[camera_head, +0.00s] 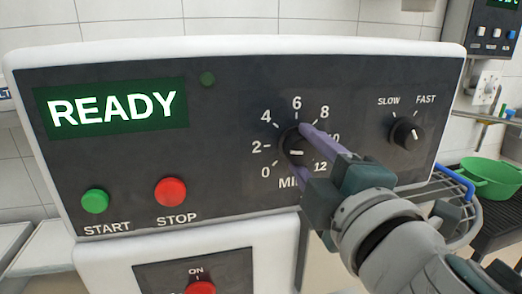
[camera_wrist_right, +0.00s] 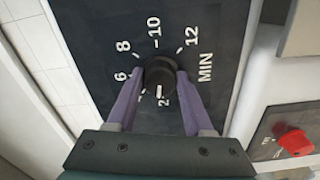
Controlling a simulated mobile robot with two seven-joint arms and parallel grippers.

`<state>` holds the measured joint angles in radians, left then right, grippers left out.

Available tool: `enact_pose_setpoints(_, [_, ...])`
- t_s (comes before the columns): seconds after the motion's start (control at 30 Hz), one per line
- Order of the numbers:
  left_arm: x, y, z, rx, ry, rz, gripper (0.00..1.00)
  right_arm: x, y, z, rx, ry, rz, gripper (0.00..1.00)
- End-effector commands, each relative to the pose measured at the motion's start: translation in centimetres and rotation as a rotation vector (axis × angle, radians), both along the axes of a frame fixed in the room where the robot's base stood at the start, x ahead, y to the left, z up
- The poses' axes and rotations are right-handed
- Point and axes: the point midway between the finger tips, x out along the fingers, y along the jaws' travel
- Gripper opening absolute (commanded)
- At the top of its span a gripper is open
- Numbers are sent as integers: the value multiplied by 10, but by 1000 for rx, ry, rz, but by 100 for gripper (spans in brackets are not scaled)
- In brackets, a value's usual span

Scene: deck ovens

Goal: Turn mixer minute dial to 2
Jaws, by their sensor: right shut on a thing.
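The minute dial (camera_head: 296,151) is a round black knob with a white mark on the mixer's dark panel, inside a ring of numbers from 0 to 12. In the wrist view the dial (camera_wrist_right: 160,72) has its white mark pointing towards the 2. My right gripper (camera_head: 303,152) has its two purple fingers around the dial, one on each side. In the wrist view the right gripper's fingertips (camera_wrist_right: 160,76) touch the knob's sides. The right finger hides part of the 10 in the head view. My left gripper is not in view.
The panel also holds a green START button (camera_head: 95,201), a red STOP button (camera_head: 171,192), a SLOW/FAST knob (camera_head: 407,131) and a display (camera_head: 118,107) reading READY. A red ON knob (camera_head: 201,287) sits below. A green bowl (camera_head: 492,180) stands at the right.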

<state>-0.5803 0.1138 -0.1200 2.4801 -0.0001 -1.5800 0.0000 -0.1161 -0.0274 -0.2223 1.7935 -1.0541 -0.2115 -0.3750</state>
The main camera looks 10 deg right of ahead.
Motion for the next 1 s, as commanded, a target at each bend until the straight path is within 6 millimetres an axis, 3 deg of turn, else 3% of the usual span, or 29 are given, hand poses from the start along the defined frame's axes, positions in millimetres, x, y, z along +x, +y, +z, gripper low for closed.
enact_pose_setpoints(0.4, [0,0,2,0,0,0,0,0,0,0,-183,-6,1,0])
enact_pose_setpoints(0.93, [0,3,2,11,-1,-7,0,0,0,0,-206,-7,1,0])
enact_pose_setpoints(0.97, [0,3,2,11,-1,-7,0,0,0,0,-205,-7,1,53])
enact_pose_setpoints(1.0, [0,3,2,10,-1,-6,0,0,0,0,-205,-7,1,57])
